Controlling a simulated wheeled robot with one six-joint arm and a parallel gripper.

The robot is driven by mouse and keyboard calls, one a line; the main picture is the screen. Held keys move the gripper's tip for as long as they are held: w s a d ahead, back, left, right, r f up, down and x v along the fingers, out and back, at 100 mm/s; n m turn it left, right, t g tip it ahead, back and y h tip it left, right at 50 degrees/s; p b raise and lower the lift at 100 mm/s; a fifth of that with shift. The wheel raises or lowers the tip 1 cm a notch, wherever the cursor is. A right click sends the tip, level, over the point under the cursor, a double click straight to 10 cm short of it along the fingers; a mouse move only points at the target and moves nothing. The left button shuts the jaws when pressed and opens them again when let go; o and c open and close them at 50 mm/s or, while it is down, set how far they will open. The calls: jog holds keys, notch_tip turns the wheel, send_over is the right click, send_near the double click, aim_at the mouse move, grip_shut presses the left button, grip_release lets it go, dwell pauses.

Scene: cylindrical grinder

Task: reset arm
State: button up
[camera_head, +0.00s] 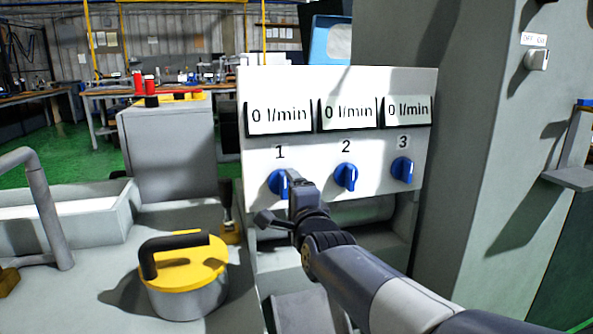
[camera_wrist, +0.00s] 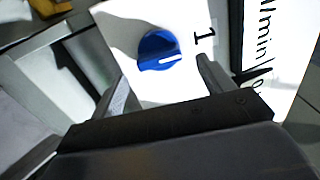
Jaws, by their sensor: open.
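My arm reaches from the lower right, and my gripper (camera_head: 290,190) is in front of the white panel at the blue knob marked 1 (camera_head: 278,184). In the wrist view my gripper (camera_wrist: 155,80) shows two fingers spread apart, with knob 1 (camera_wrist: 159,51) beyond and between them. The gripper is open and holds nothing. I cannot tell whether a finger touches the knob. Part of knob 1 is hidden by the gripper in the head view.
The white panel (camera_head: 300,80) also carries blue knobs 2 (camera_head: 346,177) and 3 (camera_head: 402,170), and its displays read 0 l/min. A yellow-lidded pot (camera_head: 185,270) stands left of my arm. A grey machine wall (camera_head: 470,150) rises at right.

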aim_at(285, 187)
jog(key=p+v, duration=0.1)
jog(key=v, duration=0.6)
jog(key=b+x, duration=0.1)
jog(key=x, duration=1)
jog(key=shift+w+f+b, duration=0.1)
jog(key=shift+w+b, duration=0.1)
jog(key=shift+b, duration=0.2)
jog(key=n+p, duration=0.6)
jog(key=p, duration=0.1)
jog(key=r+n+p, duration=0.1)
jog(key=n+p, duration=0.2)
jog(key=shift+s, duration=0.2)
jog(key=n+p, duration=0.3)
jog(key=p, duration=0.1)
jog(key=shift+a+n, duration=0.1)
jog(key=shift+n, duration=0.3)
jog(key=n+p, duration=0.3)
jog(key=p, duration=0.1)
jog(key=shift+p, duration=0.4)
jog(key=shift+s+a+f+n+p, duration=0.1)
jog(key=shift+f+n+p, duration=0.05)
jog(key=shift+n+p, duration=1.05)
